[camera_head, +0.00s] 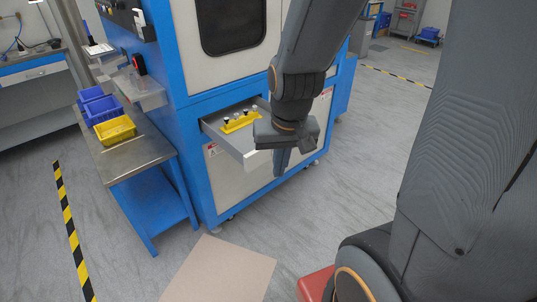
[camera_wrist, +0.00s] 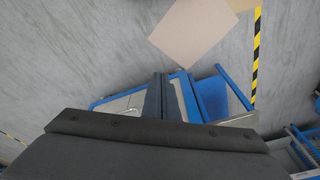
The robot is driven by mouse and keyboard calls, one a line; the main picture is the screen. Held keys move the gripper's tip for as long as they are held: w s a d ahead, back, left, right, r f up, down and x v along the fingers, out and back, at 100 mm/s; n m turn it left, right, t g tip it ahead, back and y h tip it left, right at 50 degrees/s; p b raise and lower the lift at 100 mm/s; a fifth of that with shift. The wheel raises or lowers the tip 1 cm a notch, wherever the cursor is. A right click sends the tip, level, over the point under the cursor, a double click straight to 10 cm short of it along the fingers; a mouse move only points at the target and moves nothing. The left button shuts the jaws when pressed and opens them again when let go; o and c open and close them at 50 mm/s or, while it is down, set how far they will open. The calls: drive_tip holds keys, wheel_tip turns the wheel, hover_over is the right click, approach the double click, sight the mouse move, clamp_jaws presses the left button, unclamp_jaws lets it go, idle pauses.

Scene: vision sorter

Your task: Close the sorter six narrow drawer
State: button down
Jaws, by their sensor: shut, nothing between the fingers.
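The sorter (camera_head: 185,110) is a large blue and white cabinet in the head view. Its narrow grey drawer (camera_head: 225,143) stands pulled out from the front, with a yellow holder (camera_head: 240,122) and several small black-and-white pieces inside. My gripper (camera_head: 281,170) points down at the drawer's outer right end, and its wrist hides part of the drawer there. The fingers are shut and empty. I cannot tell whether they touch the drawer front. In the wrist view the shut fingers (camera_wrist: 167,80) point toward the floor, with blue-edged parts behind them.
A metal-topped blue table (camera_head: 140,155) with blue bins (camera_head: 95,100) and a yellow bin (camera_head: 115,130) stands left of the drawer. A tan mat (camera_head: 220,272) lies on the floor in front. Striped tape (camera_head: 70,225) runs at the left. Grey floor between is clear.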

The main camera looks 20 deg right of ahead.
drive_tip(key=w+d+f+m+t+h+b, duration=0.2)
drive_tip(key=w+d+f+m+t+b, duration=0.25)
drive_tip(key=w+d+m, duration=0.7)
drive_tip(key=w+a+p+x, duration=0.1)
drive_tip(key=p+x, duration=0.1)
drive_tip(key=x, duration=0.9)
drive_tip(key=shift+w+r+n, duration=0.2)
drive_tip(key=shift+r+n, duration=0.1)
drive_tip(key=shift+n, duration=0.15)
drive_tip(key=shift+w+g, duration=0.1)
drive_tip(key=shift+g, duration=0.15)
